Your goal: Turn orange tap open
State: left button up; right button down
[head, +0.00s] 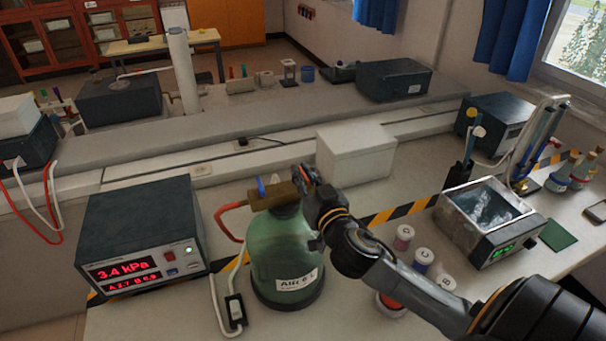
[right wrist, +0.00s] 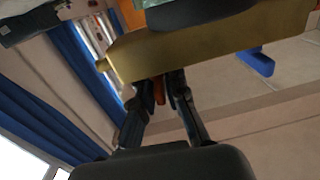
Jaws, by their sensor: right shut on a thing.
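A green glass bottle (head: 283,248) stands on the bench with a brass valve block (head: 272,197) on top. A blue tap (head: 261,187) sticks up from the block; it also shows in the right wrist view (right wrist: 256,62). My right gripper (head: 303,177) is at the right end of the block. In the right wrist view the orange tap (right wrist: 159,90) sits between the fingers of my right gripper (right wrist: 165,88), which is shut on it, beside the brass block (right wrist: 205,38). My left gripper is not in view.
A pressure meter (head: 140,240) reading 3.4 kPa stands left of the bottle, and a red hose (head: 229,208) joins the block. A white box (head: 356,154) stands behind my right gripper. Small jars (head: 423,258) and a metal bath (head: 484,218) are to the right.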

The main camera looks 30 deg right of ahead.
jog(key=n+y, duration=0.2)
jog(key=y, duration=0.1)
jog(key=n+y, duration=0.1)
jog(key=y, duration=0.1)
jog(key=n+y+p, duration=0.1)
jog(key=n+y, duration=0.1)
jog(key=y, duration=0.1)
jog(key=shift+d+n+y, duration=0.1)
jog(key=shift+n+y, duration=0.2)
jog(key=n+g+y, duration=0.1)
jog(key=n+y, duration=0.1)
jog(key=shift+y, duration=0.3)
jog(key=shift+f+n+g+y, duration=0.15)
jog(key=shift+n+g+y, duration=0.25)
jog(key=shift+g+y, duration=0.15)
jog(key=n+g+y+b, duration=0.4)
jog(key=g+y+b, duration=0.1)
jog(key=y+b, duration=0.1)
jog(key=shift+w+n, duration=0.1)
jog(key=shift+n, duration=0.3)
jog(key=n+g+y+b, duration=0.1)
jog(key=n+g, duration=0.1)
jog(key=g, duration=0.1)
jog(key=shift+y, duration=0.25)
jog(key=shift+n+g+y, duration=0.5)
jog(key=shift+n+g, duration=0.6)
jog(key=shift+g, duration=0.45)
